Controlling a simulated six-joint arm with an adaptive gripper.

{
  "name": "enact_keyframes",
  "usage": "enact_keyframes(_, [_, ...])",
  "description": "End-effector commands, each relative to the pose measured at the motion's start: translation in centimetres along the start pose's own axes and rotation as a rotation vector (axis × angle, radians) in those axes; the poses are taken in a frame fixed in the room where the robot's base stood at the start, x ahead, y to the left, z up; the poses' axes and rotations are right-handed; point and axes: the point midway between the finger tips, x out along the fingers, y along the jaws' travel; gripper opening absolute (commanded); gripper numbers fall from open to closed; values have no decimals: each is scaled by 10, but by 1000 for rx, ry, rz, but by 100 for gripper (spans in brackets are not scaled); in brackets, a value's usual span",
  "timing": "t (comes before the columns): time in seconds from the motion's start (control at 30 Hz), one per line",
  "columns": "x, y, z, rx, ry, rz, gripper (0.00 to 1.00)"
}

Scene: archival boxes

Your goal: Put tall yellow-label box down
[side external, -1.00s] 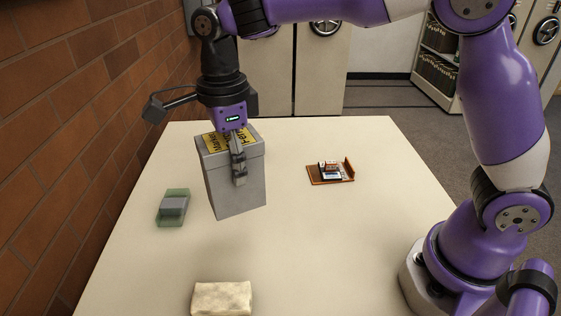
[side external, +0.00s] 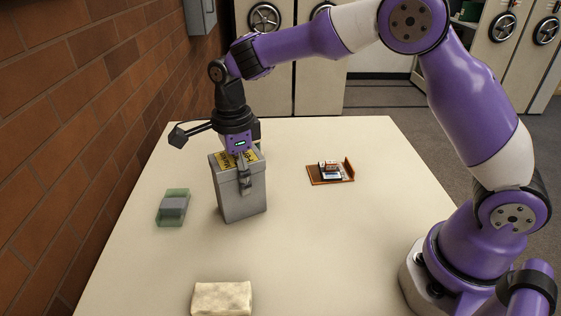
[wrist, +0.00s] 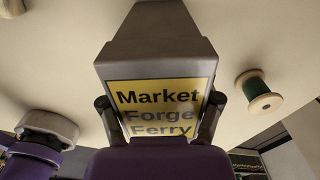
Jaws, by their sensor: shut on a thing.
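The tall grey box (side external: 240,200) has a yellow label (side external: 226,162) on its top and stands nearly upright over the left middle of the table. Its base is at or just above the tabletop; I cannot tell whether it touches. My gripper (side external: 245,182) comes down from above and is shut on the box, with one finger visible on the near side. In the wrist view the box (wrist: 155,50) fills the centre between my fingers, its yellow label (wrist: 160,87) reading "Market Forge Ferry".
A green-and-grey block (side external: 173,208) lies left of the box. A pale sponge-like block (side external: 222,298) lies at the front. An orange-brown tray (side external: 318,181) with small items is to the right. A green spool (wrist: 258,92) shows in the wrist view. The table's centre front is clear.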

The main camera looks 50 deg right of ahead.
Motion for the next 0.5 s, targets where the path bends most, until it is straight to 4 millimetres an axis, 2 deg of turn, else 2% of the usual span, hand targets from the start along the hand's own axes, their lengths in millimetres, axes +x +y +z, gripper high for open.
enact_keyframes(0.03, [2, 0, 0, 0, 0, 0, 12])
enact_keyframes(0.07, [2, 0, 0, 0, 0, 0, 85])
enact_keyframes(0.1, [1, 0, 0, 0, 0, 0, 100])
enact_keyframes(0.5, [1, 0, 0, 0, 0, 1, 100])
